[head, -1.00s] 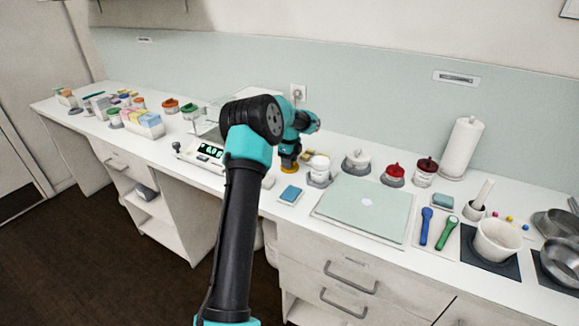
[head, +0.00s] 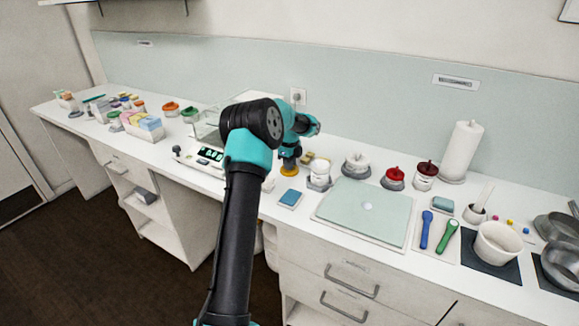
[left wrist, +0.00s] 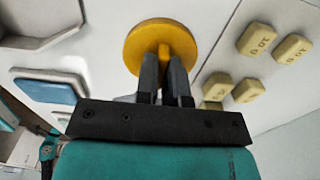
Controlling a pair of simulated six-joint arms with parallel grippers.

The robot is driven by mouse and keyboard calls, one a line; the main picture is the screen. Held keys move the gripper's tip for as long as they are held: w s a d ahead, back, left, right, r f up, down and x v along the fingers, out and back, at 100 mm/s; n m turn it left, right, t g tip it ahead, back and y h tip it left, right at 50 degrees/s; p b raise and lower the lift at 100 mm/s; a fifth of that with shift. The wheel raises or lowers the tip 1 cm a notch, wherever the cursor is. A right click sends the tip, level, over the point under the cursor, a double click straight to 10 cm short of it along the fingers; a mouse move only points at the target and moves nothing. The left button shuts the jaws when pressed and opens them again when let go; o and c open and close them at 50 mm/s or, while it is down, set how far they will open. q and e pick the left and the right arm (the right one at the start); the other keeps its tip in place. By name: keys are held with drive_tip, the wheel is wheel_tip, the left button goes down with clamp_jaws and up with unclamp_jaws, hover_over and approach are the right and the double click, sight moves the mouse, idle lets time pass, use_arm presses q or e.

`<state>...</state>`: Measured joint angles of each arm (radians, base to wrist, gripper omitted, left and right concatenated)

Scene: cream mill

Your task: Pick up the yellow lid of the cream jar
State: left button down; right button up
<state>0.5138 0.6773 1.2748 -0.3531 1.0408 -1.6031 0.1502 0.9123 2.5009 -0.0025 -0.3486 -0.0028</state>
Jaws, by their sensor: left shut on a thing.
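My left gripper (head: 290,152) points down at the counter, left of a white jar on a grey base (head: 320,172). It is shut on the knob of the yellow lid (head: 289,170). In the left wrist view the fingers (left wrist: 168,75) are closed on that knob, and the round yellow lid (left wrist: 147,40) spreads out around it. I cannot tell whether the lid rests on the counter or is slightly raised. Which jar it belongs to is not clear. My right gripper is not in view.
Several cream-coloured blocks with numbers (left wrist: 257,39) lie close beside the lid. A scale (head: 210,155) stands to the left and a blue pad (head: 290,197) in front. A pale green mat (head: 365,207) and red-lidded jars (head: 393,178) lie to the right.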

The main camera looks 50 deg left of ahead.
use_arm(q)
drive_tip(key=shift+d+r, duration=0.1)
drive_tip(key=shift+r, duration=1.7)
drive_tip(key=s+d, duration=0.3)
drive_tip(key=d, duration=0.1)
drive_tip(key=s+d+r, duration=0.1)
drive_tip(key=s+d, duration=0.6)
drive_tip(key=d, duration=0.1)
drive_tip(key=shift+s+r, duration=0.15)
drive_tip(key=shift+s, duration=0.15)
drive_tip(key=shift+w, duration=0.1)
